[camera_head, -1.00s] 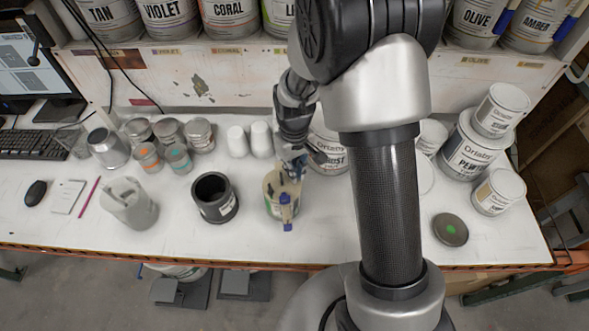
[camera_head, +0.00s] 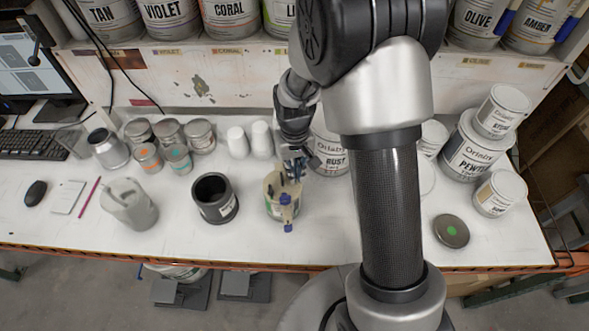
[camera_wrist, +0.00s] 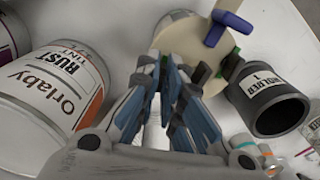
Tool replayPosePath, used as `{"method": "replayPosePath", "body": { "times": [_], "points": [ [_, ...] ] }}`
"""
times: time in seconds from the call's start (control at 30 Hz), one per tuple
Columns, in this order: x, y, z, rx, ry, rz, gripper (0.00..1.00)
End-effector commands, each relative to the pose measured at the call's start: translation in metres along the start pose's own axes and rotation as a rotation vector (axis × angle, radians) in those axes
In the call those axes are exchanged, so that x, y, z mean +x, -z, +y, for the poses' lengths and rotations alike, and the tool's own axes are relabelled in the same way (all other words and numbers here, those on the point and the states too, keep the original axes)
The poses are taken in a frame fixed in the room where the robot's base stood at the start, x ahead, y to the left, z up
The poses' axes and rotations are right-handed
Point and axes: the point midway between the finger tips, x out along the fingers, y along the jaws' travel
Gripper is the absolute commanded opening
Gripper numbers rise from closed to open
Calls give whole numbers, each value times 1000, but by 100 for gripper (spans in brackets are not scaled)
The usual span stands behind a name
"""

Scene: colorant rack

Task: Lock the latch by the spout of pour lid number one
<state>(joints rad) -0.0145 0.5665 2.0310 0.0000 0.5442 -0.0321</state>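A cream pour lid (camera_head: 272,184) sits on a can at the middle of the table, with a blue spout part (camera_head: 287,212) towards the table's front edge. In the wrist view the lid (camera_wrist: 196,45) is partly behind my fingers, with the blue part (camera_wrist: 229,29) at its upper right. Dark latch pieces with green show at the lid's rim (camera_wrist: 232,68). My gripper (camera_head: 295,170) is at the back right of the lid. In the wrist view its fingertips (camera_wrist: 170,66) are close together over the lid's near edge, with nothing clearly seen between them. Their contact with the lid cannot be told.
A black holder labelled 1 (camera_head: 214,197) stands left of the lid's can. A RUST tin (camera_head: 331,150) is close behind my gripper, large at left in the wrist view (camera_wrist: 52,90). White bottles (camera_head: 250,140) stand behind. The table in front is mostly clear.

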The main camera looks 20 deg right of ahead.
Motion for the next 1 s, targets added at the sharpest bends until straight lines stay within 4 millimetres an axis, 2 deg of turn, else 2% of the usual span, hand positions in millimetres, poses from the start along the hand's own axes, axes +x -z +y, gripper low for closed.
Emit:
{"method": "replayPosePath", "body": {
  "times": [0.27, 0.63, 0.77, 1.0],
  "points": [
    [0, 0, 0, -1, 0, 0, 27],
    [-4, 1, 0, -1, 0, 2, 28],
    [-19, 1, 0, -1, 0, 4, 28],
    [-57, 1, 0, -1, 0, 5, 28]
  ]
}}
